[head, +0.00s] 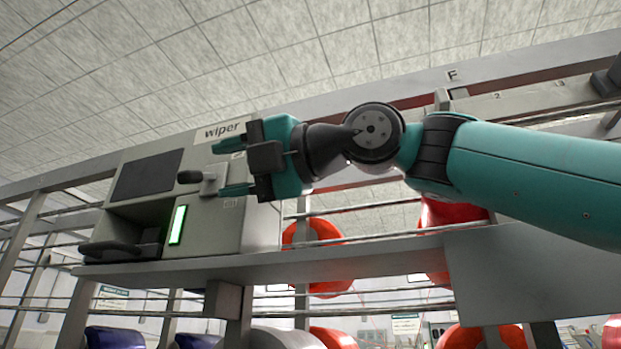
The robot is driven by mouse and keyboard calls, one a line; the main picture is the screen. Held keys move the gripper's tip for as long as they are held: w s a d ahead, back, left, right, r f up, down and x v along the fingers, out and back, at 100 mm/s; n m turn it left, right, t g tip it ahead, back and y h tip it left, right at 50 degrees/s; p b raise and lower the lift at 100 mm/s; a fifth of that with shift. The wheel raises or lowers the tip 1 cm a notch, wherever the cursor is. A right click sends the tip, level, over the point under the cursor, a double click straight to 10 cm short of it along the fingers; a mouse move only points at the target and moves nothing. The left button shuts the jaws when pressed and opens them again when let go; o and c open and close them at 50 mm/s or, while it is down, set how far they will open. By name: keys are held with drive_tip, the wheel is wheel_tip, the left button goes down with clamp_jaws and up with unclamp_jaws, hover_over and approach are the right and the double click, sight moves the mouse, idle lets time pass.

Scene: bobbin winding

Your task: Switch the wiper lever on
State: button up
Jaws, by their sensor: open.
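The wiper box (259,228) is a grey unit labelled "wiper" that stands on a shelf. Its lever (189,177) has a black knob on a short light-grey stem and sticks out to the left from the front face, roughly level. My gripper (226,169) is open, with one teal finger above the lever's height and one below. The lever's stem base shows between the fingertips, and the knob lies left of them. I cannot tell whether the fingers touch the lever. Small markings beside the lever are too small to read and partly hidden by my gripper.
A green lit strip (177,224) is on the box front below the lever. A dark panel (147,175) and a recess with a black handle (110,250) are at its left. The grey shelf (330,262) runs below. Red spools (313,236) and metal rails stand behind.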

drive_tip(key=b+v, duration=0.1)
drive_tip(key=v, duration=0.9)
drive_tip(key=shift+s+d, duration=0.15)
drive_tip(key=shift+d, duration=0.25)
